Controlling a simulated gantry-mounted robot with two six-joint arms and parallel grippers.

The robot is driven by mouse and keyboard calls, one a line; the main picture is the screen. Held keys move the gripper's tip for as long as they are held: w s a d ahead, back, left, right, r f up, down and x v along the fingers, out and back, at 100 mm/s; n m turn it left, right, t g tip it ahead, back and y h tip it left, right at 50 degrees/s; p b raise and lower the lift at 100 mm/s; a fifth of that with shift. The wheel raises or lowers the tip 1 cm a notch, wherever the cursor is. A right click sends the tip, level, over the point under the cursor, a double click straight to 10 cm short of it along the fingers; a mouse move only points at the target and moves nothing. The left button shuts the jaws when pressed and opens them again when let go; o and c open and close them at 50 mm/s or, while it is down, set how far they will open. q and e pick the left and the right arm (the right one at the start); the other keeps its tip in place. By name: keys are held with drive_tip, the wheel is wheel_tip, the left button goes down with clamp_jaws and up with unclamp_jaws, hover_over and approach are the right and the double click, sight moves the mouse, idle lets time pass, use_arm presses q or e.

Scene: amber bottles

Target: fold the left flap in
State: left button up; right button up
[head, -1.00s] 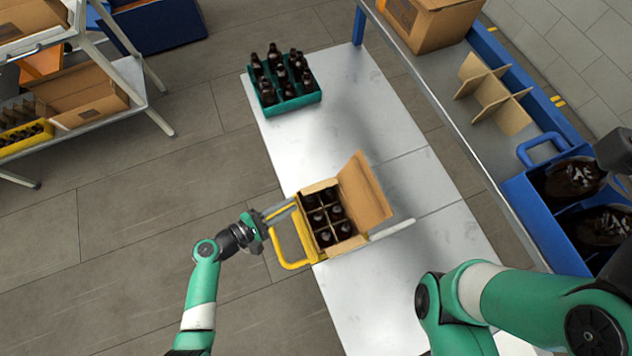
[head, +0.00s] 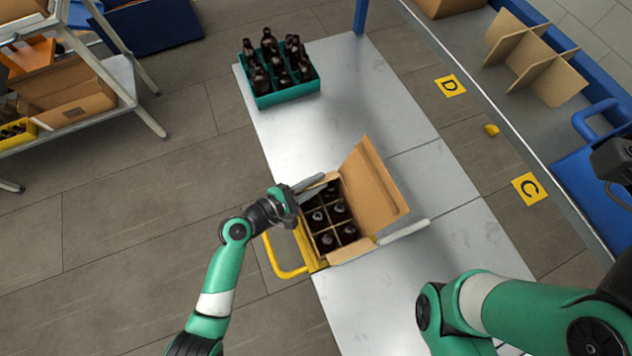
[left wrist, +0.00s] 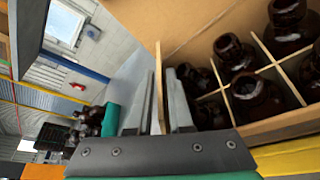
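An open cardboard box (head: 352,250) with dividers stands on the pale table and holds several amber bottles (head: 326,241). Its right flap (head: 370,188) stands up and leans outward. My left gripper (head: 318,188) is at the box's upper left edge, with its two fingers reaching over that edge. In the left wrist view a thin cardboard edge, seemingly the left flap (left wrist: 158,88), runs between the two fingers (left wrist: 163,105). A small gap shows beside it, so the fingers look open around it. The flap is mostly hidden in the head view.
A yellow handle (head: 284,272) sticks out left of the box. A teal crate of bottles (head: 288,95) stands at the table's far end. The table between is clear.

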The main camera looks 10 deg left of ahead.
use_arm(q)
clamp_jaws()
drive_tip(key=b, duration=0.1)
drive_tip(key=f+m+t+b, duration=0.1)
drive_tip(key=shift+s+d+f+m+b, duration=0.15)
drive_tip(key=shift+s+m+b, duration=0.1)
drive_tip(key=shift+m+b, duration=0.1)
drive_tip(key=shift+r, duration=0.3)
unclamp_jaws()
drive_tip(key=shift+s, duration=0.1)
